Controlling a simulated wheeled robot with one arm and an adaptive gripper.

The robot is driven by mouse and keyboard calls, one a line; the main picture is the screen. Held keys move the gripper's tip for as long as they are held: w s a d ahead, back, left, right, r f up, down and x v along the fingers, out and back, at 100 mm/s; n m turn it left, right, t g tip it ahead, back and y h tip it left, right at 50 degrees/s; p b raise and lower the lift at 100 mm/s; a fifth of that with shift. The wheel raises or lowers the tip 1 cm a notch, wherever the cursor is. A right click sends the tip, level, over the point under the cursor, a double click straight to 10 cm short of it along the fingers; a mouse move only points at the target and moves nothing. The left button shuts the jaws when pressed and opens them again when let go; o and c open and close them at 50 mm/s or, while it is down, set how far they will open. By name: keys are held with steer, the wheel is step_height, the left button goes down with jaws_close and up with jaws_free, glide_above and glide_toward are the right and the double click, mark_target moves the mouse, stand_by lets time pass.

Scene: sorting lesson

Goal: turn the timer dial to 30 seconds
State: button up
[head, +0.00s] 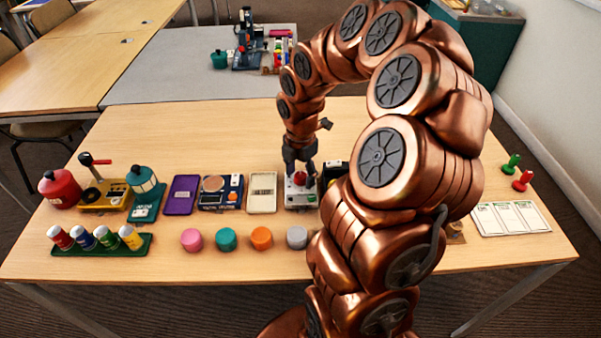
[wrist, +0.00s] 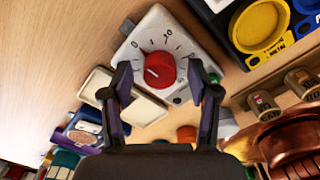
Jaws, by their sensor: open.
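The timer (head: 302,197) is a pale box with a red round dial (head: 299,179), standing on the table below my gripper (head: 301,168). In the wrist view the timer (wrist: 150,32) shows a printed scale around the red dial (wrist: 166,70). I can read a 0 and what looks like a 10; other marks are too small or hidden. A pale mark shows on the dial's left side, but its exact reading is unclear. My gripper (wrist: 164,80) is open, with one finger on each side of the dial. I cannot tell whether either finger touches it.
A cream tray (head: 262,192) lies left of the timer, and a scale (head: 221,192) and purple tray (head: 182,195) lie beyond. Several coloured discs, including a grey one (head: 297,237), sit in front. In the wrist view a yellow ring-shaped part (wrist: 259,25) is at upper right.

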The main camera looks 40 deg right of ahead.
steer(key=shift+c, duration=0.3)
jaws_close()
